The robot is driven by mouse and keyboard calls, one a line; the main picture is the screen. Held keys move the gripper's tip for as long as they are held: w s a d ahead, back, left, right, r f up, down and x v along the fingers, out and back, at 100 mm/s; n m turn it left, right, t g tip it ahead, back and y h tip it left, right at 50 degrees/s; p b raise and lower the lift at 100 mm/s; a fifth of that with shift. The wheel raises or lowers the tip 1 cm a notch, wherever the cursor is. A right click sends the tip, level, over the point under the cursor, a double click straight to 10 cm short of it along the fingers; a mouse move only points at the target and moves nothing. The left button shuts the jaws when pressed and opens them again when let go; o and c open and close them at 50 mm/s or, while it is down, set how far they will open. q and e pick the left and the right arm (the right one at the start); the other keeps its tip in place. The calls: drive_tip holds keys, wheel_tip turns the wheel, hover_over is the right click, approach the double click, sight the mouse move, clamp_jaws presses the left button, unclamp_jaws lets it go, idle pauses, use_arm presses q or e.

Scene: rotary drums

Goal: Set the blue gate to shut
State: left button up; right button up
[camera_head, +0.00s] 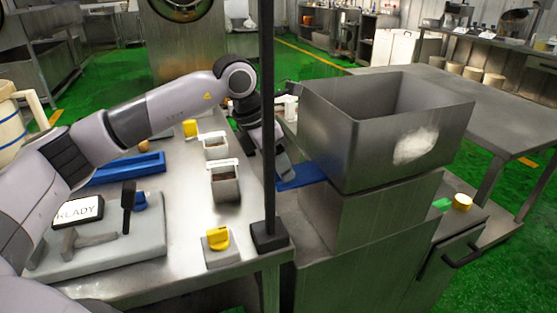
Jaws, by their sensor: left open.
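The blue gate (301,176) is a flat blue plate that sticks out from the left side of the steel machine, low under the big open hopper (335,125). Its right end is hidden by the machine body. My left arm reaches in from the left over the steel table. My left gripper (284,168) points down beside the left end of the blue plate, with its fingers partly behind a dark post. It is open, with nothing seen in it. I cannot tell whether it touches the plate. My right gripper is not in view.
The dark upright post (267,130) stands in front of my gripper. The steel table (190,262) holds a blue tray (125,168), small metal bins (224,186), yellow knobs (218,239) and a sign panel (78,213). Another steel table (490,110) stands at the right.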

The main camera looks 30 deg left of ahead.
use_arm(q)
drive_tip(key=v, duration=0.7)
drive_tip(key=shift+r, duration=0.1)
idle(0.4)
